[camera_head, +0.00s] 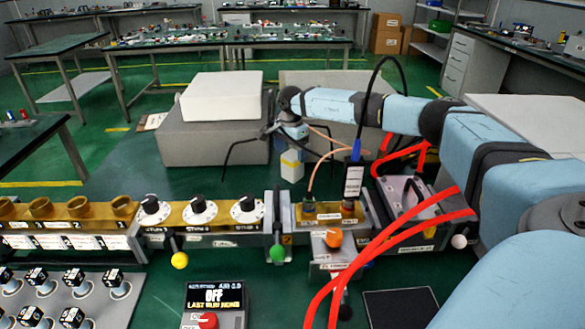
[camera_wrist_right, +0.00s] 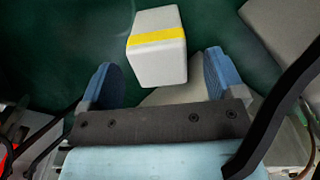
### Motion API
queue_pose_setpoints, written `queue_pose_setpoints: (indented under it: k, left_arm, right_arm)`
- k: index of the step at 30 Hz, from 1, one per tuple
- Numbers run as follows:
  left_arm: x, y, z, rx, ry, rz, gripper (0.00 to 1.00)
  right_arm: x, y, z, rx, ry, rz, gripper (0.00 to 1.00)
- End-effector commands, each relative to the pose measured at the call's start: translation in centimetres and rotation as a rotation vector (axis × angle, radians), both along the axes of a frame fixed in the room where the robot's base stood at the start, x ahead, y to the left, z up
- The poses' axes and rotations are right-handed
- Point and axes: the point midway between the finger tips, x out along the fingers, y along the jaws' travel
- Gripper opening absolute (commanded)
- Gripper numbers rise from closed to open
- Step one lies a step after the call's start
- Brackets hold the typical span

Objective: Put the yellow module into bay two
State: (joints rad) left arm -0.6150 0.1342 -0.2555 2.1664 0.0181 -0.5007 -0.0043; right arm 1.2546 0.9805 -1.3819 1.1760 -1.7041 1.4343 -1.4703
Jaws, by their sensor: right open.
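The yellow module (camera_head: 291,167) is a small white block with a yellow band, standing on the dark green surface behind the row of equipment. In the right wrist view the module (camera_wrist_right: 157,62) lies just beyond and roughly between the fingertips. My right gripper (camera_wrist_right: 157,78) is open and empty, with blue finger pads apart. In the head view my right gripper (camera_head: 290,138) hangs just above and behind the module, partly hidden by its own wrist.
Dial knobs (camera_head: 198,206) and a brass-topped unit with a cable plug (camera_head: 353,180) stand in front of the module. Red hoses (camera_head: 400,237) cross at the right. A pale block on a grey box (camera_head: 222,96) stands behind.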

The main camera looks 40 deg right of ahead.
Motion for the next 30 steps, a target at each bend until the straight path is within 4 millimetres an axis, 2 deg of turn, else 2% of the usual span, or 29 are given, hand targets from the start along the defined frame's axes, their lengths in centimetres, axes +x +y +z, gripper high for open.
queue_pose_setpoints:
  k: [5, 12, 20, 28, 30]
  left_arm:
    - [0.0, 0.0, -0.3, -0.002, -0.001, 0.000, 0.43]
    - [0.0, -0.1, -0.5, -0.007, -0.004, -0.001, 0.43]
    - [0.1, -0.2, -0.1, -0.010, -0.010, -0.002, 0.43]
    - [0.1, -0.2, -0.1, -0.009, -0.011, -0.003, 0.43]
    - [0.1, -0.1, -0.1, -0.009, -0.011, -0.003, 0.43]
  right_arm:
    - [-0.1, 0.1, -1.4, 0.000, 0.002, 0.000, 0.88]
    - [-0.2, 0.2, -4.9, 0.001, 0.002, 0.000, 0.88]
    - [-0.2, 0.2, -5.3, 0.001, 0.000, -0.001, 0.88]
    - [-0.2, 0.2, -5.3, 0.001, 0.000, -0.001, 0.29]
    - [-0.1, 0.2, -5.2, 0.001, -0.001, -0.001, 0.23]
